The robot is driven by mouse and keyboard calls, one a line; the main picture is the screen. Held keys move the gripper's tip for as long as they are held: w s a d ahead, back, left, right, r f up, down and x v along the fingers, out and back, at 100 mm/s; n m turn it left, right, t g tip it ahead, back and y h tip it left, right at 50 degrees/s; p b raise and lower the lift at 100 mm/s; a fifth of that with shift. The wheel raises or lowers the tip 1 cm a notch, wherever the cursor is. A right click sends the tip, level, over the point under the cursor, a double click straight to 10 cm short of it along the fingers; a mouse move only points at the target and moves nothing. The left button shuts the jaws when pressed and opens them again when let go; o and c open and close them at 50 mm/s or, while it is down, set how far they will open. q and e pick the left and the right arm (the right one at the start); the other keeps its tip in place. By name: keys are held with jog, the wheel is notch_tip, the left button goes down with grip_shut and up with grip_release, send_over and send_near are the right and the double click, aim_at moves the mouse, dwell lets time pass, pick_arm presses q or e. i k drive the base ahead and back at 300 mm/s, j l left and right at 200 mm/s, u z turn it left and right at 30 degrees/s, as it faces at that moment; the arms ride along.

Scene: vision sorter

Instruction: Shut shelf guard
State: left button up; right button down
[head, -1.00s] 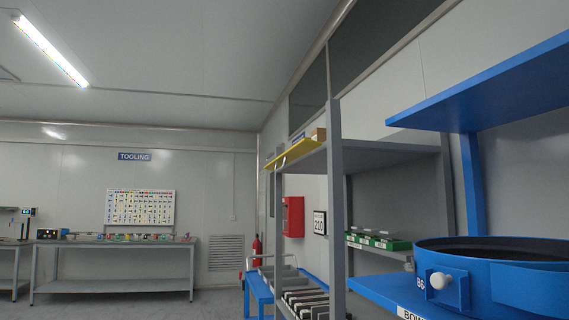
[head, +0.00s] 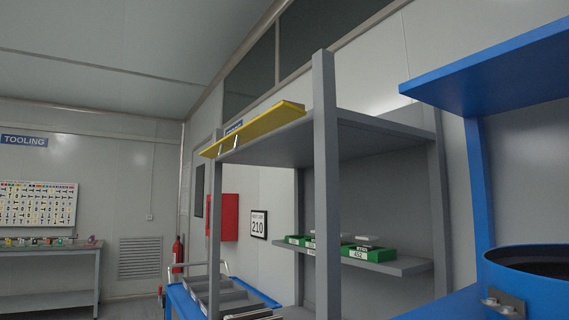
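The shelf guard is a yellow panel (head: 262,126) at the top front of the grey shelf rack (head: 325,185). It is swung up and sticks out from the rack's top, roughly level. A metal handle (head: 229,146) hangs from its underside near the outer end. Below it the rack's front is open. Neither of my grippers is in the head view.
Green bins (head: 368,253) sit on the rack's middle shelf. A blue cart (head: 180,298) with grey trays stands low beside the rack. A blue stand with a round bowl (head: 540,285) is close on the right. A tooling bench (head: 50,252) is at far left.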

aim_at(283, 113)
jog(key=i+j+z, duration=0.25)
jog(key=j, duration=0.2)
jog(key=i+j+z, duration=0.25)
jog(key=j, duration=0.25)
jog(key=i+j+z, duration=0.1)
jog(key=j+z, duration=0.15)
jog(key=j, duration=0.3)
jog(key=i+j+z, duration=0.1)
jog(key=j+z, duration=0.15)
jog(key=j, duration=0.3)
jog(key=j+z, duration=0.25)
jog(key=j, duration=0.3)
jog(key=i, duration=0.05)
